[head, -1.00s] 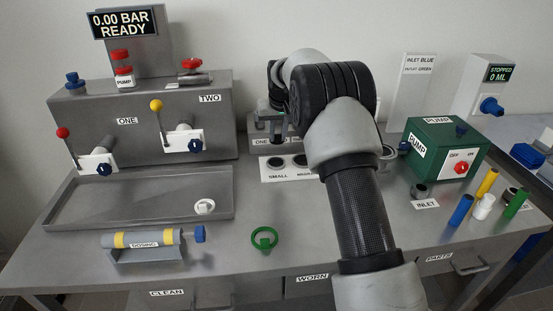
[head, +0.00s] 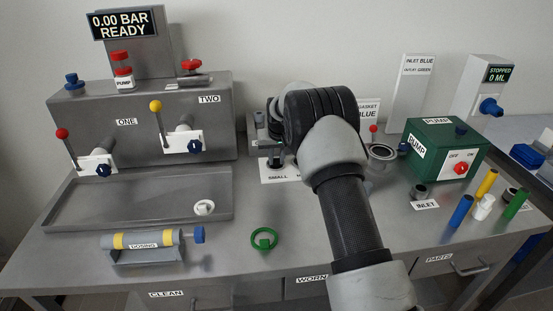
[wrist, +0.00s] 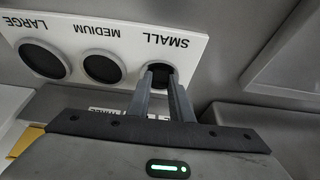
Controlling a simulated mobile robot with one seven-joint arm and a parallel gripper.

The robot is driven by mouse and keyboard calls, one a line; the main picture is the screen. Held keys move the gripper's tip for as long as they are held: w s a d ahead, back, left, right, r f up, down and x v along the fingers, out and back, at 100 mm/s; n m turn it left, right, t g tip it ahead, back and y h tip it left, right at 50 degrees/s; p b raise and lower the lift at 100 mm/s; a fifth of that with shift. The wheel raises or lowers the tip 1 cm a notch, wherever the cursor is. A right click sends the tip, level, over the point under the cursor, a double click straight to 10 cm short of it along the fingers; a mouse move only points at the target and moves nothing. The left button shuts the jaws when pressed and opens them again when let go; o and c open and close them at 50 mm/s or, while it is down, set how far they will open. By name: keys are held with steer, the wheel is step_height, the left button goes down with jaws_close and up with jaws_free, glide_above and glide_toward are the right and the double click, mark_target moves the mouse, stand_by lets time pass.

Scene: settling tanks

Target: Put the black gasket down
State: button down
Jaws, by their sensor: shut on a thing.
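My gripper (wrist: 165,82) is shut, its two fingertips at the dark round spot by the word SMALL on a white strip (wrist: 205,52). The black gasket (wrist: 160,70) shows as a dark round shape at the fingertips; it is hard to tell apart from the dark spot there, and whether it touches the strip is unclear. In the head view the white strip (head: 270,178) is partly hidden behind my arm, and the gasket cannot be made out.
The strip's MEDIUM (wrist: 102,67) and LARGE (wrist: 43,58) spots are dark and round. A green pump box (head: 440,145) stands to the right. A green ring (head: 264,239) lies on the bench in front. A grey tray (head: 125,208) is at left.

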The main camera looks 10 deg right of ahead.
steer(key=shift+f, duration=0.2)
steer(key=c, duration=1.6)
jaws_free()
steer(key=shift+r, duration=0.1)
